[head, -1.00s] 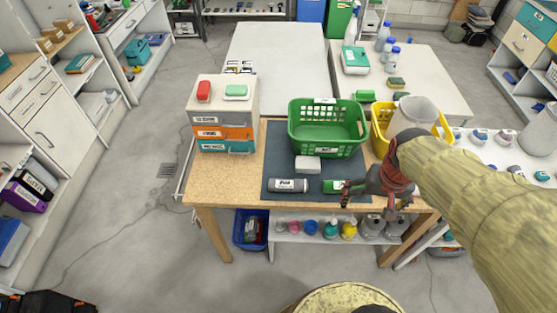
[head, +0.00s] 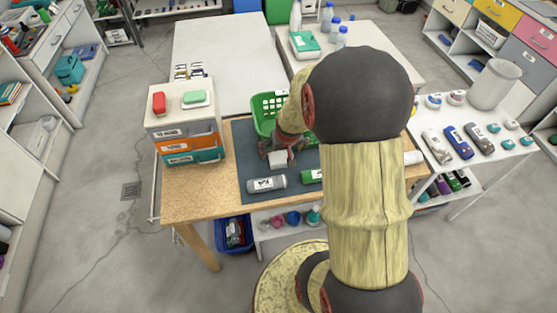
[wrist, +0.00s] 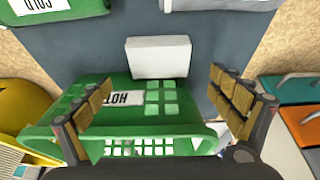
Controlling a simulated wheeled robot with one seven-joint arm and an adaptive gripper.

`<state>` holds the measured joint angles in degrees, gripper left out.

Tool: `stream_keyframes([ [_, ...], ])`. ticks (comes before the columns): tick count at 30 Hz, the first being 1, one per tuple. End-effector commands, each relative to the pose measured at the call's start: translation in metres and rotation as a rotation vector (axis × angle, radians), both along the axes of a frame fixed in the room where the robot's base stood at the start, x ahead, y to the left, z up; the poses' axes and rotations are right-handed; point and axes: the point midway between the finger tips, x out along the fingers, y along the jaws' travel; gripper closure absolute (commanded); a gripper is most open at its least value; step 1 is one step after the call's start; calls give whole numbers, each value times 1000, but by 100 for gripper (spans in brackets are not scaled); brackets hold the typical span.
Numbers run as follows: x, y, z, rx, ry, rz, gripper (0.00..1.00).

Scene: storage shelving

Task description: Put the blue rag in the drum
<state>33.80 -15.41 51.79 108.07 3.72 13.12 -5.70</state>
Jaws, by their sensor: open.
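My gripper (head: 280,158) is open and empty, pointing down over the dark mat at the front of the green basket. In the wrist view its fingers (wrist: 162,98) are spread, with a white block (wrist: 160,57) lying ahead between them, apart from both. The block also shows in the head view (head: 279,160). I cannot pick out a blue rag with certainty. No drum is clearly identifiable; a pale grey cylindrical bin (head: 496,84) stands on the white table at right. My arm hides part of the workbench.
The green basket (head: 265,117) is partly behind my arm. A grey canister (head: 267,184) and a green one (head: 312,176) lie on the mat (head: 251,163). A drawer unit (head: 190,139) stands at left. A blue crate (head: 233,231) sits below. The bench's left front is clear.

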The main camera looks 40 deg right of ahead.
Motion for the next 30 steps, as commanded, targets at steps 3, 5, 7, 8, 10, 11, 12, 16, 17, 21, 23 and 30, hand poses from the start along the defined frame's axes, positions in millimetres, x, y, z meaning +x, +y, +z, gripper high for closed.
stream_keyframes([
  [3, 2, -1, -8, 0, 0, 0, 7],
  [5, 3, -2, -15, 0, 0, 0, 7],
  [7, 5, -3, -24, 1, 1, -1, 7],
  [8, 6, -4, -29, 1, 1, -1, 7],
  [10, 8, -5, -40, 1, 2, -1, 7],
  [11, 10, -6, -43, 1, 2, -1, 7],
  [12, 12, -8, -47, 1, 1, -1, 7],
  [16, 14, -9, -52, 0, -1, -1, 7],
  [17, 14, -9, -52, 0, -1, -1, 7],
  [21, 14, -9, -51, 0, -1, -1, 7],
  [23, 14, -9, -51, 0, -1, -1, 11],
  [30, 14, -9, -51, 0, 0, -1, 24],
])
